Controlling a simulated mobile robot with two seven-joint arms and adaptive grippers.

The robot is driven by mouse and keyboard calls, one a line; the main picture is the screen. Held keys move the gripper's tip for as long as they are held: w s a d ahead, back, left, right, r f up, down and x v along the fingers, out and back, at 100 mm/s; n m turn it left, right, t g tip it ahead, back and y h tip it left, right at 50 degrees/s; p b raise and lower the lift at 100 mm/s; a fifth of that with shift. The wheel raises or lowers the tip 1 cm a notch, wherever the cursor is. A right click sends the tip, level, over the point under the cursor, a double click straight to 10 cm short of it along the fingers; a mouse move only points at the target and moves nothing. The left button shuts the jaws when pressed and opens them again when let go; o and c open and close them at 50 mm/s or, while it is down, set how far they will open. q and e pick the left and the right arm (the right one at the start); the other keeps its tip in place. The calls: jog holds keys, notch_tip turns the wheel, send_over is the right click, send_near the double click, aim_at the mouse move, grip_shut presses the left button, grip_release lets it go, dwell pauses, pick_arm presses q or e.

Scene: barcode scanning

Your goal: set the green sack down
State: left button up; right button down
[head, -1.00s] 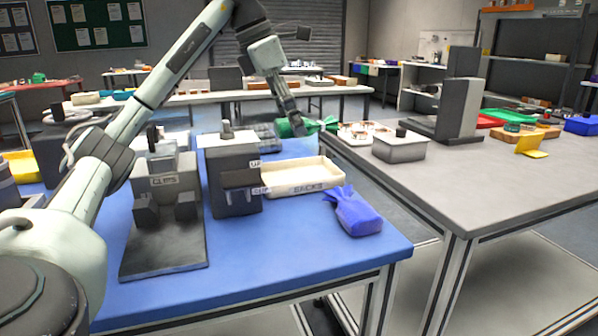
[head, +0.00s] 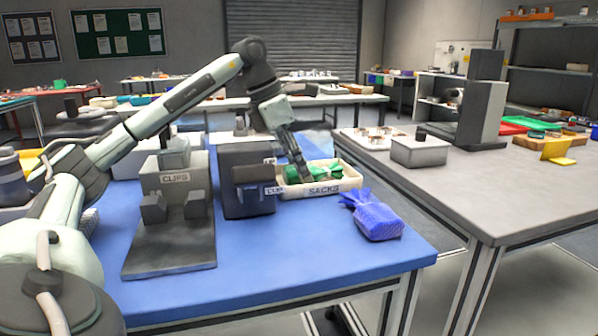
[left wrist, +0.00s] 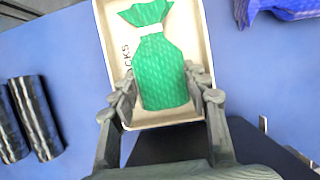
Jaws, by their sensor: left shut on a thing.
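The green sack (left wrist: 165,70) is between the two fingers of my left gripper (left wrist: 163,90) in the left wrist view, with its tied neck pointing away from the gripper. My left gripper is shut on it. The sack is over or in the cream tray marked SACKS (head: 347,184); I cannot tell whether it touches the tray floor. In the head view the green sack (head: 322,174) shows beside my left gripper (head: 304,175), partly hidden by the fingers and the tray wall. My right gripper is not in view.
A blue sack (head: 374,218) lies on the blue table (head: 300,245), to the right of the tray. A dark box-like fixture (head: 247,185) stands left of the tray, and a CLIPS stand (head: 174,190) is further left. The front of the blue table is clear.

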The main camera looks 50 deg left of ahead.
pick_arm(q)
jog(key=shift+f, duration=0.1)
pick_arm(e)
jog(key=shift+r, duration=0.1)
pick_arm(q)
jog(key=o, duration=1.4)
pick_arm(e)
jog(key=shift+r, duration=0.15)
pick_arm(q)
jog(key=shift+r, duration=0.25)
jog(key=shift+p+v, duration=1.4)
jog(key=shift+v, duration=4.45)
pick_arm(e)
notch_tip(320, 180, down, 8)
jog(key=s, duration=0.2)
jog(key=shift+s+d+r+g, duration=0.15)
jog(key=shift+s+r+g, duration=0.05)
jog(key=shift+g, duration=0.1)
